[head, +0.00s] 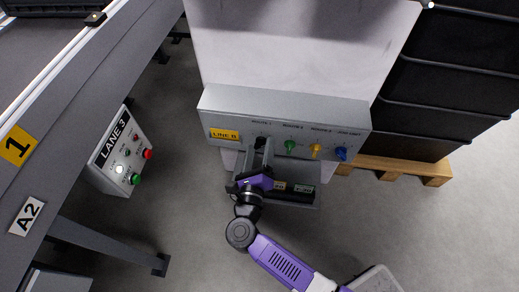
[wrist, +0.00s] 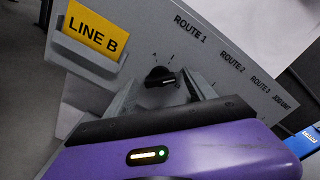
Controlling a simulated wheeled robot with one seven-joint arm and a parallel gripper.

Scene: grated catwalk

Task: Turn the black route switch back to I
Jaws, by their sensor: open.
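The black route switch (wrist: 160,76) is a small knob under the label ROUTE 1 on the sloped grey LINE B panel (head: 225,103). In the head view the switch (head: 261,141) is the leftmost of the row of knobs and is partly covered by my gripper. In the wrist view its bar points roughly to the right, and small marks sit above it, too small to read. My gripper (wrist: 164,88) is open, with one grey finger on each side of the switch. I cannot tell whether the fingers touch it. My gripper (head: 260,154) comes from below in the head view.
Green (head: 290,146), yellow (head: 315,150) and blue (head: 340,153) knobs sit close to the right on the panel. A LANE 3 box (head: 122,150) with buttons stands left beside a conveyor. Black crates (head: 440,100) on a wooden pallet stand right. A ledge with labels lies below the panel.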

